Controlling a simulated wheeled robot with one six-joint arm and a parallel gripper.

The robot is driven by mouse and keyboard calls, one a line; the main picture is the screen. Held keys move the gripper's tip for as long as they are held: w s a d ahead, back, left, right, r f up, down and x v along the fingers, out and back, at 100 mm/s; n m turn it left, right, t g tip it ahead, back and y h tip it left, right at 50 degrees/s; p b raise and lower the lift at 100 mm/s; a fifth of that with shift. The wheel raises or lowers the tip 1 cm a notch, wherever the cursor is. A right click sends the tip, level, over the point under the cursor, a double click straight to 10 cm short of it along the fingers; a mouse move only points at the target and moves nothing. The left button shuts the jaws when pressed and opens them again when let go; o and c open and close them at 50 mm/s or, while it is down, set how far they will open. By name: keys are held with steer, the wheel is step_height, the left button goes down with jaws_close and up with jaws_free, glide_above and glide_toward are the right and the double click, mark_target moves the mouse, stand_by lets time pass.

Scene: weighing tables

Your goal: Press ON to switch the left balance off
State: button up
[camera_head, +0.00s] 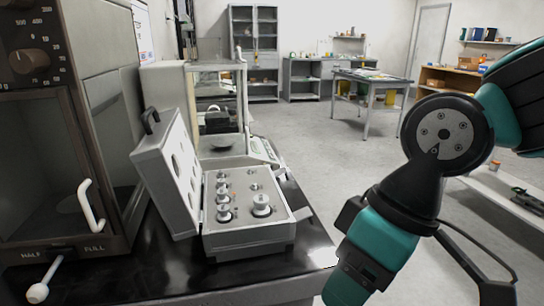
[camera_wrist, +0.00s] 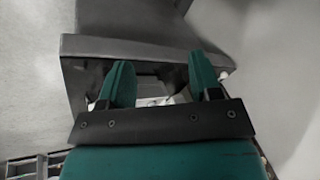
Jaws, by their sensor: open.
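A balance with a glass draft shield (camera_head: 222,85) stands on the dark bench top behind the weight box in the head view. Its low front panel (camera_head: 264,152) shows partly beside the box. The ON key is too small or hidden to make out. A brown-framed balance cabinet (camera_head: 62,130) with a dial and a HALF/FULL lever stands at the far left. My gripper (camera_wrist: 161,76) shows in the wrist view with two teal fingers apart and nothing clearly held. In the head view my arm is at the right, away from the balances; the fingers are not visible there.
An open weight box (camera_head: 250,240) with several metal weights stands on the black bench top (camera_head: 140,270), its raised lid (camera_head: 168,170) leaning left. The floor (camera_head: 320,150) beyond is clear. A side table (camera_head: 372,78) and shelves (camera_head: 254,50) stand farther back.

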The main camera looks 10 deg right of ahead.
steer(key=shift+c, duration=0.4)
jaws_close()
stand_by(1.4)
